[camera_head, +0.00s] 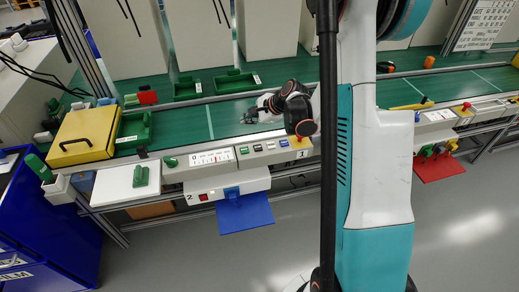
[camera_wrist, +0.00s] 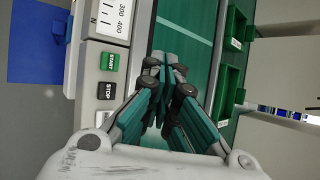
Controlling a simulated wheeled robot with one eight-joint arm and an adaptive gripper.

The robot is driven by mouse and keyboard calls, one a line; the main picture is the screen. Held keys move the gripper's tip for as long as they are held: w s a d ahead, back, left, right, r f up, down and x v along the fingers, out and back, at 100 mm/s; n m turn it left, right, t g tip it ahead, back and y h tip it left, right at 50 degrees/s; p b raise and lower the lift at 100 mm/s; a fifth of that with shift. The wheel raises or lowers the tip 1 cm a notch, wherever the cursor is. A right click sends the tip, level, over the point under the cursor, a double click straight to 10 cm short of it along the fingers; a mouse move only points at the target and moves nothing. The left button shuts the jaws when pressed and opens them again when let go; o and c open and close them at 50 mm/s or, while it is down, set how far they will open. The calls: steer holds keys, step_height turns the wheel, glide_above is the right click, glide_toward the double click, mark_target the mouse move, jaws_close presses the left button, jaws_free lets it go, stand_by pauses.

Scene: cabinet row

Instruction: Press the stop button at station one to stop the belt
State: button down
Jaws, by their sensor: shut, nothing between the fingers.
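A black button marked STOP (camera_wrist: 106,91) sits on the pale control panel (camera_wrist: 90,62) in the wrist view, beside a green button marked START (camera_wrist: 109,62). The panel also shows in the head view (camera_head: 225,172), along the belt's front edge; its buttons are small there. My gripper (camera_wrist: 164,58) is shut and empty, over the green belt (camera_wrist: 183,30), to the right of the two buttons and apart from them in the wrist view. In the head view my gripper (camera_head: 252,116) is above the belt, behind the panel.
Green trays (camera_head: 234,82) line the belt's far side. A yellow box (camera_head: 84,136) and a green bin (camera_head: 134,128) stand at the left. A blue plate (camera_head: 245,214) hangs below the panel. My arm and column hide part of the belt. The floor in front is clear.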

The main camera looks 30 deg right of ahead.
steer(key=shift+m, duration=0.8)
steer(key=d+f, duration=0.1)
steer(key=f, duration=0.1)
steer(key=d+f, duration=0.1)
steer(key=d, duration=0.1)
steer(key=shift+w+d+f, duration=0.1)
steer(key=shift+f, duration=0.3)
steer(key=b, duration=0.6)
glide_above(257, 148)
step_height(257, 148, down, 8)
steer(key=shift+f, duration=0.4)
steer(key=shift+f, duration=0.15)
steer(key=shift+f+b, duration=0.3)
steer(key=shift+b, duration=0.3)
